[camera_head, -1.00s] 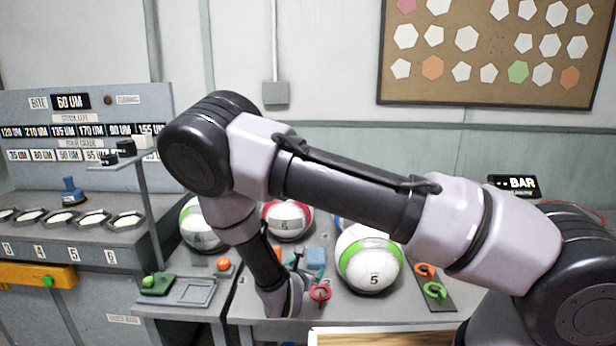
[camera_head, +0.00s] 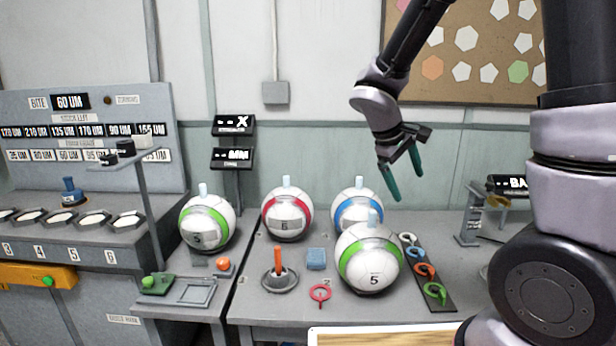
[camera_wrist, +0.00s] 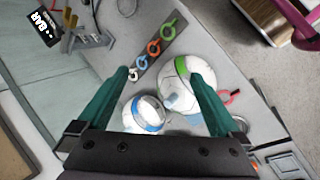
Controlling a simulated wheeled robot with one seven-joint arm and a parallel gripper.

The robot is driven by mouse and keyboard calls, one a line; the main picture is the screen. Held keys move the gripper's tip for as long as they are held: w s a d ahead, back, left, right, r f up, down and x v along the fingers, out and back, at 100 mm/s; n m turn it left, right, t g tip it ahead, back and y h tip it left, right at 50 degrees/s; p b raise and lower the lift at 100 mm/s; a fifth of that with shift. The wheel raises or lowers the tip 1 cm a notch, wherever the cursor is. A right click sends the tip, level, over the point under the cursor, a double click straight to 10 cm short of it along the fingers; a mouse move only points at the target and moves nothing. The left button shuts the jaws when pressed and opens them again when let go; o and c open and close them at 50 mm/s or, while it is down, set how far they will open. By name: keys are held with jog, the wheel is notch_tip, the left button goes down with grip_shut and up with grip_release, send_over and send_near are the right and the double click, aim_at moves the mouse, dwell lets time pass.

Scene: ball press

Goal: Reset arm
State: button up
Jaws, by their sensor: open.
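My gripper (camera_head: 402,178) is raised above the back right of the table, its two teal fingers apart and empty. In the wrist view the open fingers (camera_wrist: 165,95) point down over the table, with air between them and the balls. Below stand a white ball with a green band marked 5 (camera_head: 372,278) and a ball with a blue band (camera_head: 357,222). Both also show in the wrist view, the green-banded one (camera_wrist: 190,85) and the blue-banded one (camera_wrist: 143,115). The gripper touches nothing.
A red-banded ball (camera_head: 287,226) and another green-banded ball (camera_head: 207,236) stand further left. A black strip with coloured rings (camera_head: 425,270), a blue block (camera_head: 316,259), a red ring (camera_head: 320,293) and an orange peg (camera_head: 278,262) lie around. A grey stand (camera_head: 470,215) is at right.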

jog(key=s+d+r+m+t+y, duration=0.1)
jog(key=s+r+m+t+y, duration=0.3)
jog(key=s+r+m+y, duration=0.3)
jog(key=s+r+m, duration=0.4)
jog(key=s+r, duration=0.3)
jog(key=r, duration=0.3)
jog(key=shift+d+r+t, duration=0.15)
jog(key=shift+d+t, duration=0.15)
